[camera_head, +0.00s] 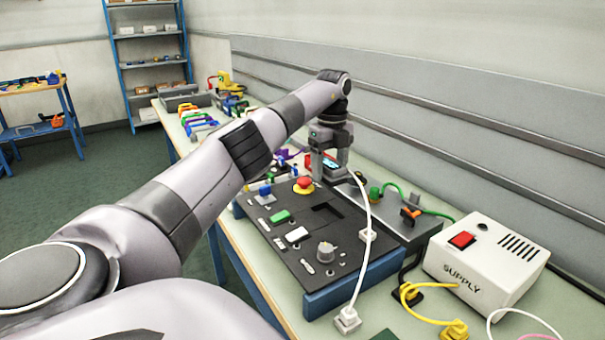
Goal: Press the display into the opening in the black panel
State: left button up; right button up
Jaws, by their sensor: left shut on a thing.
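The black panel (285,236) lies slightly tilted on a blue stand on the bench. Its rectangular opening (327,215) is a dark recess near the middle, and it looks empty. My left gripper (328,170) points down above the panel's far edge. It is shut on the display (333,163), a small dark block with a light blue screen. The display is beyond the opening, near the red emergency button (304,183). A white cable (367,205) hangs near the display and runs down to a white plug at the bench's front. My right gripper is not in view.
The white supply box (487,257) stands to the right of the panel. Yellow, green and black cables lie around it. Colored clamps (198,122) and other parts fill the far bench.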

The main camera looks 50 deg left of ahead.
pick_arm(q)
jog(key=shift+f+b, duration=1.15)
jog(key=shift+f, duration=3.85)
jog(key=shift+r, duration=0.1)
jog(key=shift+p, duration=0.4)
jog(key=shift+p, duration=0.4)
jog(key=shift+f, duration=0.3)
